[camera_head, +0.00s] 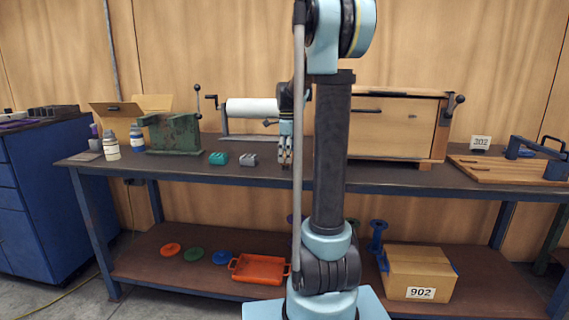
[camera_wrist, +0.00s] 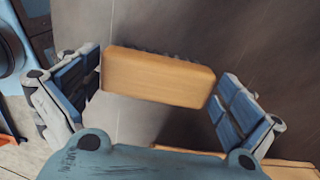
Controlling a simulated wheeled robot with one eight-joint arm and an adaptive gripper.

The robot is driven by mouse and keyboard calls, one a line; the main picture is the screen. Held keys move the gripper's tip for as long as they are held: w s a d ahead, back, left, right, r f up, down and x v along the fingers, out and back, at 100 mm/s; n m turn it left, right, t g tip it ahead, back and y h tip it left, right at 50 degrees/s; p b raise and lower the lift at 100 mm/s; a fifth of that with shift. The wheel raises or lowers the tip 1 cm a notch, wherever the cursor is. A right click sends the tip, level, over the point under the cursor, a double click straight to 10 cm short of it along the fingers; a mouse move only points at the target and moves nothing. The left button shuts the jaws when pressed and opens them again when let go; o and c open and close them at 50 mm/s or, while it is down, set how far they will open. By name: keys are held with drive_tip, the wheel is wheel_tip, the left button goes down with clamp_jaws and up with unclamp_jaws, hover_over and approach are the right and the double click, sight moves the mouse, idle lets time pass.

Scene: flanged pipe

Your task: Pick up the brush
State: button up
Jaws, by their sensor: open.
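The brush (camera_wrist: 160,77) is a tan wooden block with a row of dark bristles along its far edge in the wrist view. It lies slightly tilted between the two blue-padded fingers of my gripper (camera_wrist: 158,84). The left finger is very near or touching its left end; I cannot tell which. A small gap shows at its right end. In the head view my gripper (camera_head: 285,155) points down over the workbench (camera_head: 225,177), left of my arm column. The brush cannot be made out in the head view.
A teal block (camera_head: 217,158) and a grey block (camera_head: 248,159) sit left of my gripper. A green metal machine (camera_head: 175,134) and a white roll (camera_head: 251,108) stand behind. A wooden cabinet (camera_head: 392,133) is to the right. The lower shelf holds an orange tray (camera_head: 259,269) and box 902 (camera_head: 418,273).

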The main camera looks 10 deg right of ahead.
drive_tip(key=c, duration=0.8)
drive_tip(key=shift+c, duration=0.2)
wheel_tip(320, 180, up, 10)
drive_tip(key=shift+r, duration=0.1)
drive_tip(key=o, duration=0.5)
drive_tip(key=shift+c, duration=0.2)
drive_tip(key=c, duration=0.3)
